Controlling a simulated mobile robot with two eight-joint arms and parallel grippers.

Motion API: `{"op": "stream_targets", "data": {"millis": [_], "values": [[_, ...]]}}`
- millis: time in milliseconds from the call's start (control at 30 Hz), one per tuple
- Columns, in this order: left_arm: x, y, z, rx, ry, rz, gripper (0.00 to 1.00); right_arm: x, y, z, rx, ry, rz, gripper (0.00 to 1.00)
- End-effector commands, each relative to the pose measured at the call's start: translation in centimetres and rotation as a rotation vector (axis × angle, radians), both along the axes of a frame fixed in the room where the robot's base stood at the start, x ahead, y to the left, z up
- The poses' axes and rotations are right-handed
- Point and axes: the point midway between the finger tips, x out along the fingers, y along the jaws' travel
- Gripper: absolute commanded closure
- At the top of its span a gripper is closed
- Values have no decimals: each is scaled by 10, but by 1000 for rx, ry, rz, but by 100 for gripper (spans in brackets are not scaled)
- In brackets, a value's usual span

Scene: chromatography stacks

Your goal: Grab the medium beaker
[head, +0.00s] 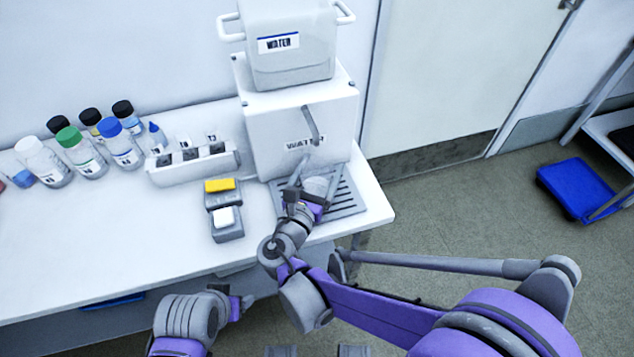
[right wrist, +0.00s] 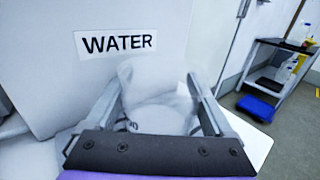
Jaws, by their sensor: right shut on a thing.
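A clear beaker (head: 317,187) stands at the drip grate in front of the white water dispenser. Its size cannot be judged against other beakers, as I see none. My right gripper (head: 312,190) is shut on it, with one finger on each side. In the right wrist view the beaker (right wrist: 158,105) sits between the two fingers of the right gripper (right wrist: 157,95), below the WATER label. The beaker is pale and see-through, so its contents are unclear. My left arm shows at the bottom of the head view, but its fingers cannot be made out clearly.
A white rack (head: 165,175) and several capped bottles (head: 80,150) stand farther left.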

Motion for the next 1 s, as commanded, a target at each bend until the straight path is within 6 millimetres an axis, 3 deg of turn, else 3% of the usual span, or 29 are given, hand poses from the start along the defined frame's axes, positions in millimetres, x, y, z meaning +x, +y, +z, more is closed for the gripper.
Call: {"op": "stream_targets", "data": {"millis": [33,400,767,1000], "values": [[0,0,0,0,0,0,32,0,0,0,0,0,0,29],[0,0,0,0,0,0,32,0,0,0,0,1,0,92],[0,0,3,0,-1,0,32,-2,-1,3,0,0,0,92],[-1,0,10,0,-4,0,32,-4,-1,18,0,0,0,92]]}}
